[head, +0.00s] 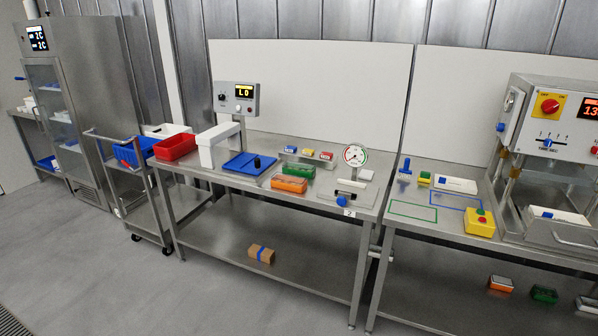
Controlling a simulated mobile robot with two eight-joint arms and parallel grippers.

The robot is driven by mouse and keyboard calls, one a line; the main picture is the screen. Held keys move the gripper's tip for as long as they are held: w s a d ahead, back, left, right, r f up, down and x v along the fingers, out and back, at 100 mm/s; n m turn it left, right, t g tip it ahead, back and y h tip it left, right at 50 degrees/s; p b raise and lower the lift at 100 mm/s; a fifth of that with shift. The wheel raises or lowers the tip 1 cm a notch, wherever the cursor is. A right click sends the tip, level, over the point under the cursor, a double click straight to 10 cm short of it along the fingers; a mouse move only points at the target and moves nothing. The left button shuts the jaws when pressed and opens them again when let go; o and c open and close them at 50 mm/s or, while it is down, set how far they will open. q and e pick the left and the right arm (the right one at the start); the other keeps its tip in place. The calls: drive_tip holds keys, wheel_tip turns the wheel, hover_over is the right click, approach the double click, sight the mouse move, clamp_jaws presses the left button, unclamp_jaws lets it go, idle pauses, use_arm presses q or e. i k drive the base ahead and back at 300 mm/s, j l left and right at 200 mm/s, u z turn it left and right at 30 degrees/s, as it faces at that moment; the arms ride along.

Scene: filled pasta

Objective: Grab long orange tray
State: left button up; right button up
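A long orange tray (289,184) lies on the middle steel table, near its front edge. It looks shallow with a clear or pale top; what is inside is too small to tell. A similar green tray (299,171) lies directly behind it. Another orange tray (501,284), which looks shorter, is on the lower shelf of the right table. Neither of my grippers is in view.
A blue tray (249,165) is left of the orange tray, and a dial gauge device (355,156) is to its right. A red bin (175,147) stands at the left end. A cardboard box (261,254) is on the lower shelf. The floor in front (200,290) is clear.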

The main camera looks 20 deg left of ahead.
sight(286, 182)
drive_tip(key=i+j+u, duration=0.1)
drive_tip(key=i+u, duration=0.8)
drive_tip(key=u, duration=0.2)
drive_tip(key=i+l, duration=0.15)
drive_tip(key=i, duration=0.25)
drive_tip(key=i+l, duration=0.1)
drive_tip(key=i, duration=0.35)
drive_tip(key=i+l, duration=0.15)
drive_tip(key=i, duration=0.25)
drive_tip(key=i+l+u, duration=0.1)
drive_tip(key=i, duration=0.35)
